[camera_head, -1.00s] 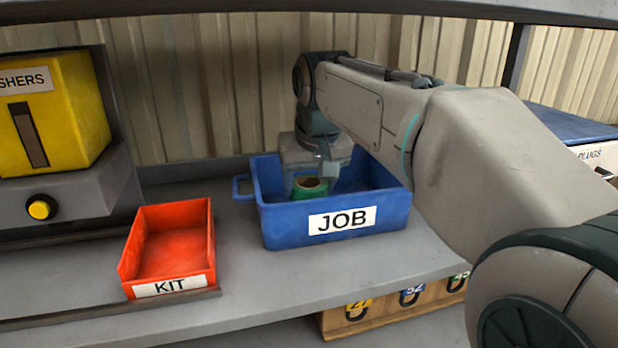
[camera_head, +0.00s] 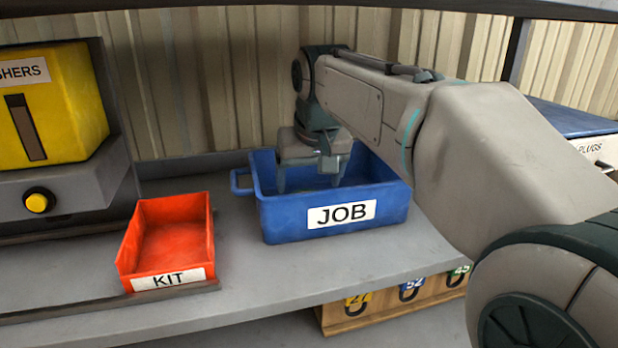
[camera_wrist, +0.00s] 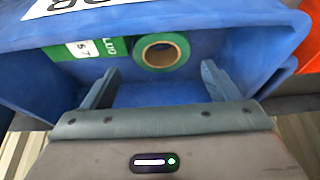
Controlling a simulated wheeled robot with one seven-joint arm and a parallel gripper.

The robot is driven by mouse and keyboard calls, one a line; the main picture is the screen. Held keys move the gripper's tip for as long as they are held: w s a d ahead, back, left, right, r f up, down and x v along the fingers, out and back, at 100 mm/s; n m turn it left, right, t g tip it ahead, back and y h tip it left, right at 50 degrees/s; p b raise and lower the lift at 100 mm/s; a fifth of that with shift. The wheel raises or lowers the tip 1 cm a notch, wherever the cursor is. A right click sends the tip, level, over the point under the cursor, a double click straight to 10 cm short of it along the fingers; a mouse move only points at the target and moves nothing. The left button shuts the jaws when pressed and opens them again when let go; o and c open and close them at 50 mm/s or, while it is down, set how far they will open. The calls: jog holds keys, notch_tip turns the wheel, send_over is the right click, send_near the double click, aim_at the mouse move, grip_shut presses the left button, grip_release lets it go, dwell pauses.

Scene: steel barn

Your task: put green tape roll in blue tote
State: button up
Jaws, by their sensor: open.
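The blue tote (camera_head: 390,206), labelled JOB, stands on the grey bench. The green tape roll (camera_wrist: 183,46), with a tan core, lies inside the tote near its labelled wall in the wrist view. It is hidden behind the tote's front wall in the head view. My gripper (camera_head: 308,183) points down into the tote; in the wrist view its fingers (camera_wrist: 160,75) are spread apart with nothing between them. The roll is beyond the fingertips, apart from them as far as I can see.
A green labelled item (camera_wrist: 92,48) lies beside the roll in the tote. An orange KIT bin (camera_head: 172,245) stands to the left, near a yellow box (camera_head: 62,105). Numbered tags hang on a wooden rack (camera_head: 395,300) below the bench edge. Bare bench lies in front of the tote.

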jog(key=s+d+r, duration=0.2)
jog(key=s+r, duration=0.2)
jog(key=s, duration=0.9)
jog(key=shift+s+d+r, duration=0.15)
jog(key=shift+s, duration=0.2)
